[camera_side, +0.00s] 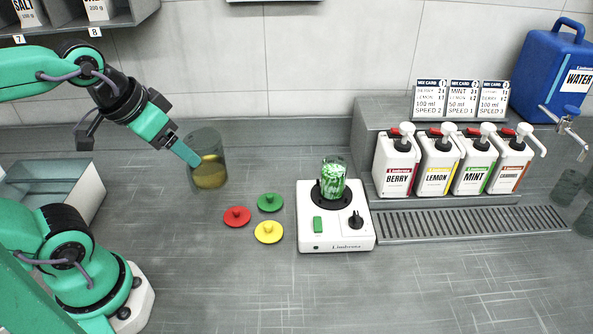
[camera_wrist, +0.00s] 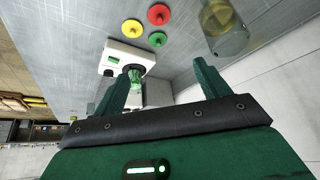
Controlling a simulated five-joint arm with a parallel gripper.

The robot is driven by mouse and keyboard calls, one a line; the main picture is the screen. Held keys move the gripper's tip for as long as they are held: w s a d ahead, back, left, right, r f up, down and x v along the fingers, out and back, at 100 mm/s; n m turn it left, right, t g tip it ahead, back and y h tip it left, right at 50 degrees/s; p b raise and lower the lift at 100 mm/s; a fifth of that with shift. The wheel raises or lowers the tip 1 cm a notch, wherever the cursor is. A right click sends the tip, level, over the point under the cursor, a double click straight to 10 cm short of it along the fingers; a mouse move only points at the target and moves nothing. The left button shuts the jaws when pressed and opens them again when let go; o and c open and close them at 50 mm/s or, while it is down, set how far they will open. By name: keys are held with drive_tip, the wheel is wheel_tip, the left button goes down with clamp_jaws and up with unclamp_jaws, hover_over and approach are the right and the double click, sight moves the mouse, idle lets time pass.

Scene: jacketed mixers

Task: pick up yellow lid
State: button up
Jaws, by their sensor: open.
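The yellow lid (camera_side: 268,232) lies flat on the grey counter, knob up, just left of the white mixer. It also shows in the wrist view (camera_wrist: 132,28), near the top, beyond my fingertips. A red lid (camera_side: 237,216) lies to its upper left and a green lid (camera_side: 270,202) straight behind it. My gripper (camera_side: 194,160) is in the air to the left of and behind the lids, in front of a glass beaker in the side view. In the wrist view my gripper (camera_wrist: 158,76) has its two green fingers wide apart with nothing held between them.
The glass beaker (camera_side: 211,175) with yellow-brown liquid stands near the lids. The white mixer (camera_side: 335,233) carries a jar of green contents (camera_side: 333,183). Several pump bottles and a blue water container (camera_side: 548,65) stand at right. The counter in front of the lids is clear.

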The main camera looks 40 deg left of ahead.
drive_tip(key=shift+o, duration=0.9)
drive_tip(key=shift+w, duration=0.15)
drive_tip(key=g, duration=0.5)
hover_over(269, 225)
wheel_tip(269, 225, down, 16)
drive_tip(key=shift+a+f, duration=0.1)
drive_tip(key=shift+a, duration=0.05)
drive_tip(key=shift+f+g, duration=0.3)
drive_tip(key=shift+f, duration=1.25)
